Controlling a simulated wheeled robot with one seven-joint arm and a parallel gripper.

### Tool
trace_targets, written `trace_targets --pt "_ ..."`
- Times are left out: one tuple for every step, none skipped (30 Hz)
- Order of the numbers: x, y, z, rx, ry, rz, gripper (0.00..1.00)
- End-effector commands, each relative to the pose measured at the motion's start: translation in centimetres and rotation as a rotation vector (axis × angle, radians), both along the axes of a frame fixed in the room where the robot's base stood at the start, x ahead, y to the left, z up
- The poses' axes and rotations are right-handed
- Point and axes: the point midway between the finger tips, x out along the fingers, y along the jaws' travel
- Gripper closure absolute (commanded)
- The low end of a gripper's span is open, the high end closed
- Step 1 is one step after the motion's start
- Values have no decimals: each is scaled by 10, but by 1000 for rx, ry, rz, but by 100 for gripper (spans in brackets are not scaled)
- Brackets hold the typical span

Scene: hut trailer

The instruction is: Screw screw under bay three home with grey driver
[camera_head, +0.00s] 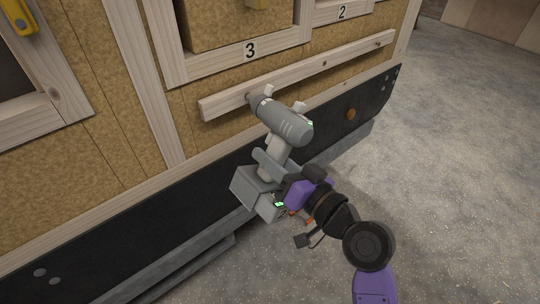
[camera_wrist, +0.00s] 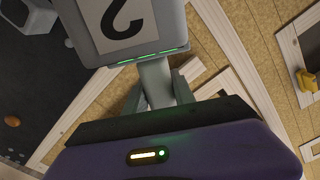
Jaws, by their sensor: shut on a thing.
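The grey driver (camera_head: 288,122) is in my gripper (camera_head: 272,168), which is shut around its handle below the body. The driver's nose points up and left at the left part of a pale wooden rail (camera_head: 222,102) under bay three, marked by the label 3 (camera_head: 250,50). The tip appears at or very close to the rail; I cannot tell whether it touches. The screw under bay three is largely hidden by the nose. In the wrist view, the driver's grey base (camera_wrist: 125,30) and handle (camera_wrist: 157,85) show between my fingers.
Two screw heads (camera_head: 324,63) (camera_head: 378,43) show farther right on the rail, the first below bay two's side. A black skirt (camera_head: 110,230) with a round orange-brown marker (camera_head: 351,114) runs below. Open grey floor (camera_head: 460,170) lies right.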

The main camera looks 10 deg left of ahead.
Motion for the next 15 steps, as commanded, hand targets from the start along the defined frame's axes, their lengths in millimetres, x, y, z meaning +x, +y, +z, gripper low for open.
trace_targets --pt "-1 -4 3 5 -5 -3 100" --pt "-2 -5 3 5 -5 -3 100" --pt "-4 -8 3 5 -5 -3 100" --pt "-6 -10 3 5 -5 -3 100" --pt "-7 -11 3 5 -5 -3 100" --pt "-10 -14 3 4 -4 -2 100" --pt "-11 -15 3 4 -4 -2 100" --pt "-12 -17 3 3 -5 -2 100" --pt "-14 -19 3 4 -6 -3 100" --pt "-14 -20 4 3 -6 -3 100" --pt "-15 -21 4 3 -6 -3 100" --pt "-15 -22 3 3 -6 -3 100" --pt "-14 -24 3 4 -7 -3 100" --pt "-13 -26 3 4 -7 -4 100" --pt "-11 -30 2 4 -7 -5 100"
